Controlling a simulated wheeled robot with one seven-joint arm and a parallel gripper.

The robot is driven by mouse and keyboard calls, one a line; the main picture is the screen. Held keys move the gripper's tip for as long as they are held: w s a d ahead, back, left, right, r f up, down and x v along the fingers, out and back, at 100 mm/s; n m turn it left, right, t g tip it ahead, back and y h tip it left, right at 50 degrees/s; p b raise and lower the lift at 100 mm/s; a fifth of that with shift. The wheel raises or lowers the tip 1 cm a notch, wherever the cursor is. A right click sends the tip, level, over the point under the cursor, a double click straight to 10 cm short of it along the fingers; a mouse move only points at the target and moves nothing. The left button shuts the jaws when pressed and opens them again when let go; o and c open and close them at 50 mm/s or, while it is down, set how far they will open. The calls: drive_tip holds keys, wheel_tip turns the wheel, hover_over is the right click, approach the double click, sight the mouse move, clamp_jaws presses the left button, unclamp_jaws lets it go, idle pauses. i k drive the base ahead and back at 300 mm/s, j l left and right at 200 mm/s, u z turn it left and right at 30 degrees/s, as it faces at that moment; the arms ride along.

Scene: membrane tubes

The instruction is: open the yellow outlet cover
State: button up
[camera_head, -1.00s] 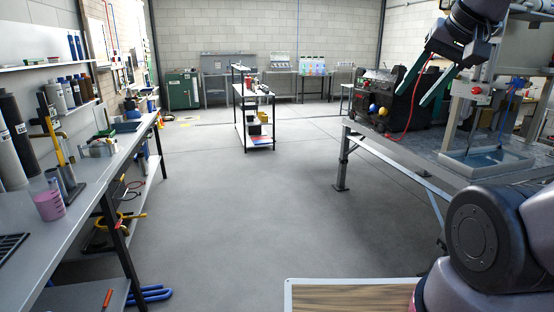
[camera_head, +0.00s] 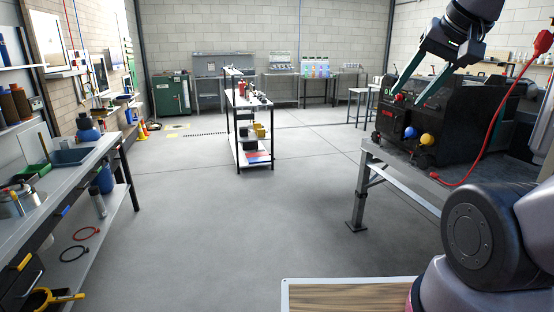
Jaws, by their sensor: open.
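The yellow outlet cover (camera_head: 427,139) is a small round yellow knob-like part on the front of a black machine (camera_head: 462,122) at the right. A blue cover (camera_head: 410,132) sits just left of it, and a red one (camera_head: 399,97) is higher up. My gripper (camera_head: 403,104) is at the upper right with its two green fingers spread and nothing seen between them. In the picture the fingertips lie above the yellow cover and overlap the machine's upper front. They look nearer to the camera than the machine, and I see no contact with the yellow cover.
The machine stands on a metal-framed bench (camera_head: 372,185). A red cable (camera_head: 495,130) curves down its right side. A cluttered workbench (camera_head: 70,185) runs along the left. A shelf cart (camera_head: 250,125) stands mid-room. The grey floor (camera_head: 240,225) between is clear.

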sight(425, 138)
drive_tip(key=i, duration=3.85)
drive_tip(key=i+l+u, duration=0.1)
drive_tip(key=i, duration=1.2)
drive_tip(key=i+l, duration=0.1)
drive_tip(key=i, duration=1.15)
drive_tip(key=i+l+u, duration=0.1)
drive_tip(key=i+u, duration=0.2)
drive_tip(key=i, duration=0.15)
drive_tip(key=i+l+u, duration=0.6)
drive_tip(key=i, duration=0.2)
drive_tip(key=j, duration=0.1)
